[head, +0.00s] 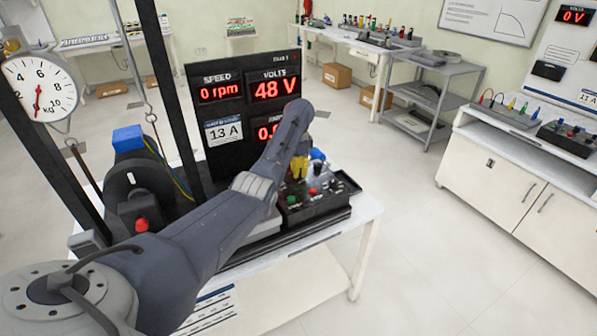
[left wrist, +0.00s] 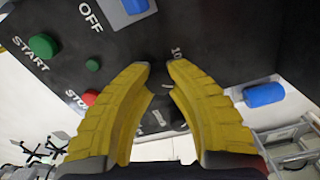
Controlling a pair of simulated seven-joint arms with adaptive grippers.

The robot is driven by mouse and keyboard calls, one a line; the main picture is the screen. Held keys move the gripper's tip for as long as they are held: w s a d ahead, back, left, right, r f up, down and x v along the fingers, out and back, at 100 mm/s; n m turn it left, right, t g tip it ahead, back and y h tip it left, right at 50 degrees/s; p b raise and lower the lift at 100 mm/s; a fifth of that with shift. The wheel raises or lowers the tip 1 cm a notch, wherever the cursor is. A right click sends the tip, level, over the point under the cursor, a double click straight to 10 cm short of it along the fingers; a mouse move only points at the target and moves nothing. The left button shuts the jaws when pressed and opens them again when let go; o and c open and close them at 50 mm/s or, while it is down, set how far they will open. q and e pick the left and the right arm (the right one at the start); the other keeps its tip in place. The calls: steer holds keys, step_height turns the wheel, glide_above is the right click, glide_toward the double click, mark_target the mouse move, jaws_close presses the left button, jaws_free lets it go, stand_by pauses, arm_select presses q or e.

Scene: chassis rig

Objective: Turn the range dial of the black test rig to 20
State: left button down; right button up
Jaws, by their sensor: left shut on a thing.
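The black test rig's control box (head: 325,208) stands at the front right of the table in the head view. My left gripper (head: 300,170) reaches down to it, and its yellow fingers hide the dial there. In the left wrist view my left gripper (left wrist: 161,72) is shut on the dark range dial (left wrist: 160,108), which sits between the fingers. A white "10" mark (left wrist: 177,52) shows just beyond the fingertips. The other scale marks and the dial's exact setting are hidden or too dark to read. My right gripper is in neither view.
A green START button (left wrist: 43,46), a red button (left wrist: 89,97) and a blue switch (left wrist: 135,6) by "OFF" lie near the fingers. A blue part (left wrist: 264,94) is on the right. The display panel (head: 245,100) behind reads 0 rpm and 48 V; its lower reading is partly covered.

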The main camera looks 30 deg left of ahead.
arm_select(q)
steer(key=c, duration=1.1)
jaws_free()
steer(key=shift+r, duration=0.1)
step_height(320, 180, up, 12)
steer(key=shift+f, duration=0.1)
